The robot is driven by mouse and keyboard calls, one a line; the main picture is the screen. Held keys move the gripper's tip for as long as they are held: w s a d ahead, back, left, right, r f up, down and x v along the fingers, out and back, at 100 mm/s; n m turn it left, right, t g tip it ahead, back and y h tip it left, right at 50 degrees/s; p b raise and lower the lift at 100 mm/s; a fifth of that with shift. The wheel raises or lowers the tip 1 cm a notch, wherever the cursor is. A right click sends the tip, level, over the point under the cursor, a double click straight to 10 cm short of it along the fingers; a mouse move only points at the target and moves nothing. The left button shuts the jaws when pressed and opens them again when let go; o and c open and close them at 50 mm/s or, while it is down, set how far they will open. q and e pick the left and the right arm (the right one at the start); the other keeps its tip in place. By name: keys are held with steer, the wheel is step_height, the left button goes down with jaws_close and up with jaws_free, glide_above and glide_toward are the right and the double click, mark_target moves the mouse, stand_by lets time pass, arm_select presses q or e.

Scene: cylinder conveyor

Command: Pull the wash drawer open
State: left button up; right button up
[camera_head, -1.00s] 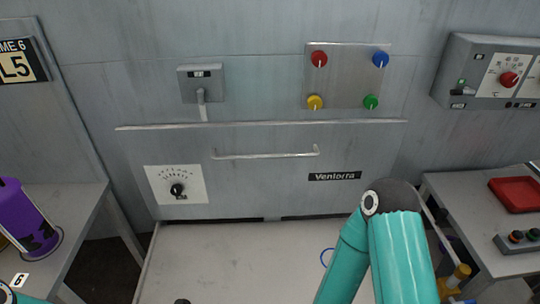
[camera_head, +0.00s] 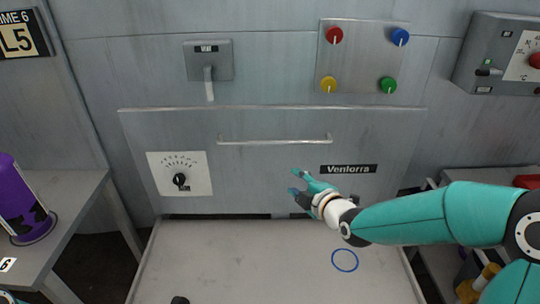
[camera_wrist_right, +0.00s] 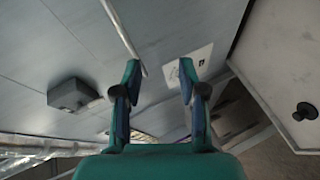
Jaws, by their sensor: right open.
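The wash drawer front (camera_head: 270,170) is a grey metal panel with a straight bar handle (camera_head: 275,141) across its upper middle. It looks closed. My right gripper (camera_head: 296,180) is open and empty, in front of the panel, below the handle's right half in the head view. In the right wrist view my right gripper (camera_wrist_right: 158,72) has its fingers apart, with the bar handle (camera_wrist_right: 124,32) running beside the left fingertip; I cannot tell whether they touch.
Above the drawer are a lever box (camera_head: 208,60) and a panel of coloured knobs (camera_head: 362,58). A dial plate (camera_head: 180,174) is on the drawer's left. A pale bench top (camera_head: 250,260) lies below. A purple canister (camera_head: 22,205) stands on the left table.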

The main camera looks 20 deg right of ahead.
mark_target(276, 144)
step_height(276, 144, up, 5)
steer(key=w+d+n+t, duration=0.1)
steer(key=n+t, duration=0.1)
steer(key=w+f+p, duration=0.1)
steer(key=w, duration=0.4)
steer(key=w+a+f+p, duration=0.1)
steer(key=w, duration=0.4)
steer(key=w+f+p, duration=0.1)
steer(key=w, duration=0.5)
steer(key=shift+a+f, duration=0.2)
steer(key=shift+a, duration=0.2)
jaws_close()
